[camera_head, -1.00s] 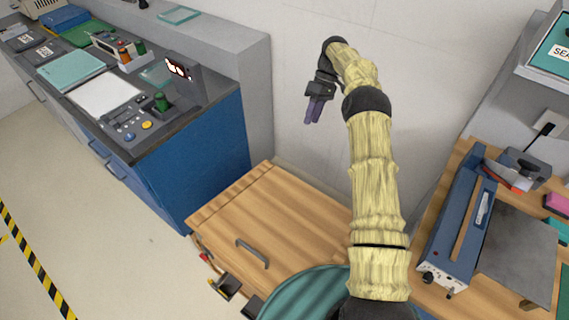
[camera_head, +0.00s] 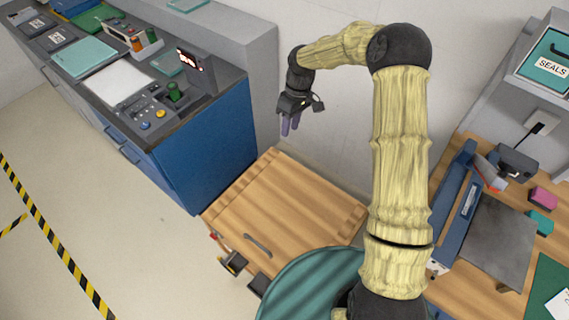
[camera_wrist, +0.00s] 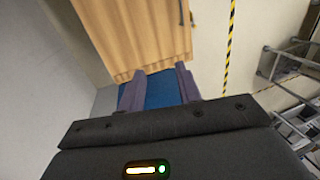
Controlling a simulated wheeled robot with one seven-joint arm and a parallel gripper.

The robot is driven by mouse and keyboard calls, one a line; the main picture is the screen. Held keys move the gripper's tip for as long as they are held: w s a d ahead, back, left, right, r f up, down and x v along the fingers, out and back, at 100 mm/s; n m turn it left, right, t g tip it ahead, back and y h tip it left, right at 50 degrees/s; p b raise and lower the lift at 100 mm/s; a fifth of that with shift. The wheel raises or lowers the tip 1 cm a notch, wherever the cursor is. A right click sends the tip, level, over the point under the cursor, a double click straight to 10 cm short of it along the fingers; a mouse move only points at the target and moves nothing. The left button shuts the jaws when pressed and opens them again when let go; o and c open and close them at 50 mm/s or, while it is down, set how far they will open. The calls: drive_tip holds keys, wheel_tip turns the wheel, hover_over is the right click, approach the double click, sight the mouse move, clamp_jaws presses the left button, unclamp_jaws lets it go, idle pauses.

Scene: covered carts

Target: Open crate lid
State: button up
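The wooden crate lid (camera_head: 290,205) lies flat and closed on a low crate in the head view, with a dark bar handle (camera_head: 257,245) near its front edge. In the wrist view the lid (camera_wrist: 130,35) fills the upper middle, and its handle (camera_wrist: 182,12) shows at the top. My gripper (camera_head: 289,127) is above and behind the lid's far side, pointing down, well apart from the handle. In the wrist view its two purple fingers (camera_wrist: 158,90) stand apart with nothing between them. The crate's body is mostly hidden under the lid.
A blue cabinet (camera_head: 200,150) with a control panel stands left of the crate. A wooden bench (camera_head: 455,285) with a blue-framed device stands at right. A teal ribbed round surface (camera_head: 310,285) is near the crate's front right. The wall is behind. Floor at left is clear.

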drive_tip(key=shift+a, duration=0.1)
drive_tip(key=p+x, duration=0.5)
drive_tip(key=x, duration=1.2)
drive_tip(key=shift+f+p, duration=0.2)
drive_tip(key=shift+p, duration=0.15)
drive_tip(key=shift+s, duration=0.15)
clamp_jaws()
drive_tip(key=c, duration=0.7)
unclamp_jaws()
drive_tip(key=o, duration=0.7)
